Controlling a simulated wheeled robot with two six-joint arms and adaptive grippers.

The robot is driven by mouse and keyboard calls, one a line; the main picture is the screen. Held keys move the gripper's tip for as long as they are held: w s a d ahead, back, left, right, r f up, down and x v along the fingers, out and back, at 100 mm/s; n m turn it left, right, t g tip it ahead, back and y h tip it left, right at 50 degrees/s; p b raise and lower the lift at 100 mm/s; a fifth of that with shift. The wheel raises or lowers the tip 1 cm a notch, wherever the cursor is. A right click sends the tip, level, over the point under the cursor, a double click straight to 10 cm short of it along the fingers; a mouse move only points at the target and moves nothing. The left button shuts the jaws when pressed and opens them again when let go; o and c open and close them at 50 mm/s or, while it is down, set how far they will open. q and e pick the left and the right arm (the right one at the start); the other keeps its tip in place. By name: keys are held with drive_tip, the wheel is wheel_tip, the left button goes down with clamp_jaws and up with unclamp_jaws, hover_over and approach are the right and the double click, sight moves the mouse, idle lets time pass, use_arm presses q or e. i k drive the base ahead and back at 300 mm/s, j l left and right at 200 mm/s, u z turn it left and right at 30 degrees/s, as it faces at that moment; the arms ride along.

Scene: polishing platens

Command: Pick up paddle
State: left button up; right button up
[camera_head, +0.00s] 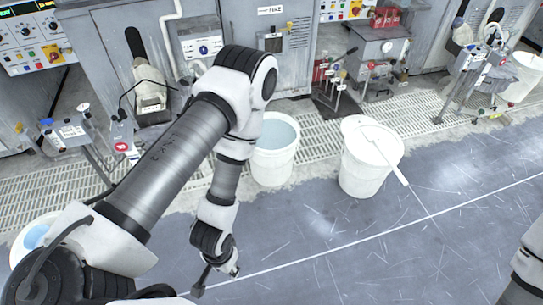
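A long white paddle (386,156) lies across the rim of a white bucket (366,180) right of centre. One end sticks out past the rim to the lower right. My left gripper (217,281) hangs low over the grey floor near the bottom of the view, well to the lower left of the paddle and apart from it. Its fingers look spread, with nothing between them. Part of my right arm (526,265) shows at the right edge; its gripper is out of view.
A white bucket of bluish liquid (275,137) stands behind my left arm; another bluish-filled container (36,236) is at the far left. Grey machines and stands line the back beyond a floor grating (314,128). The floor (400,250) in front is clear.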

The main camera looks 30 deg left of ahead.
sight(368, 131)
drive_tip(key=i+u, duration=0.1)
drive_tip(key=i, duration=0.85)
drive_tip(key=i+l+u, duration=0.15)
drive_tip(key=i, duration=0.8)
